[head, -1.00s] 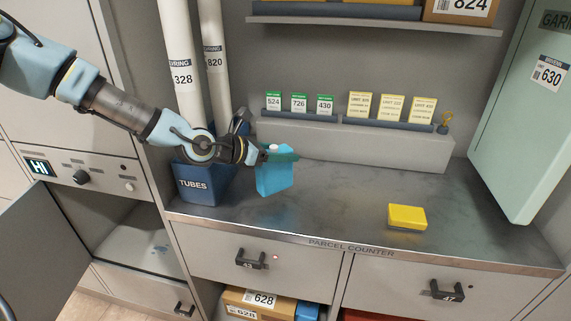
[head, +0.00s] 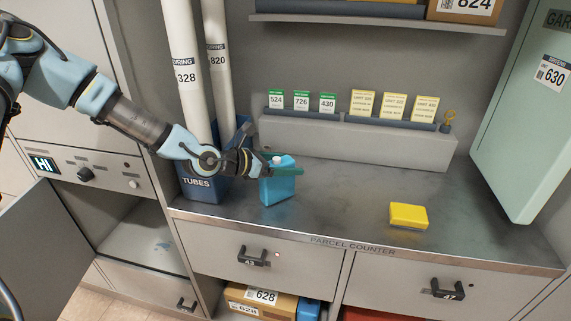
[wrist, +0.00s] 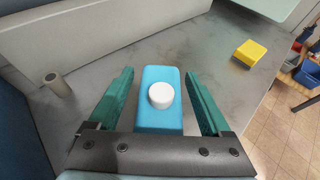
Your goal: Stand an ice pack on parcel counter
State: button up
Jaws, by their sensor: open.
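The ice pack (head: 277,184) is a blue block with a white cap. It stands upright on the parcel counter (head: 335,205), near its left end. The wrist view shows the ice pack (wrist: 160,118) from above, between the two green fingers with a gap on each side. My gripper (head: 287,168) is open around the upper part of the ice pack. The wrist view shows my gripper (wrist: 160,95) with its fingers spread and pointing forward over the counter.
A yellow block (head: 409,215) lies on the counter to the right. A blue tubes bin (head: 197,183) with tall white tubes stands left of the ice pack. A grey ledge with cards (head: 350,140) runs along the back. A cabinet door (head: 45,240) hangs open at lower left.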

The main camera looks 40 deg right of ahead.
jog(key=shift+r, duration=0.15)
jog(key=b+v, duration=0.1)
jog(key=v, duration=1.1)
